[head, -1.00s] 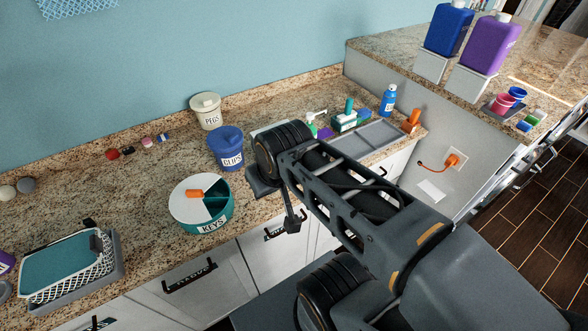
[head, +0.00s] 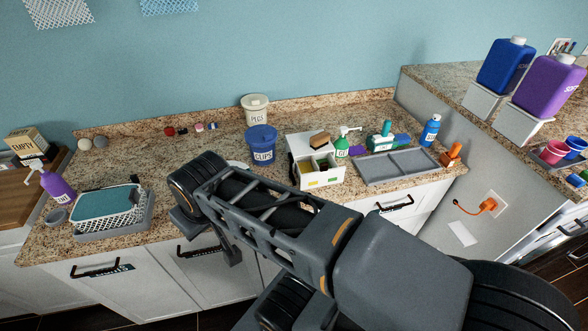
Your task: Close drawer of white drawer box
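The white drawer box (head: 299,143) stands on the counter right of the middle in the head view. Its drawer (head: 322,181) is pulled out toward the front, and its divided inside shows, with small yellowish and green contents. A brown block (head: 320,140) rests on top of the box. My arm crosses the lower middle of the view. The end of the arm, with my gripper (head: 232,257), hangs in front of the counter, left of and lower than the drawer and apart from it. Its fingers are mostly hidden and I cannot tell whether they are open.
A blue CLIPS tub (head: 261,145) stands just left of the box, with a PEGS tub (head: 255,109) behind it. A green bottle (head: 342,147) and a grey tray (head: 398,167) are on the right. A basket (head: 108,208) sits at the left. My arm hides the middle counter edge.

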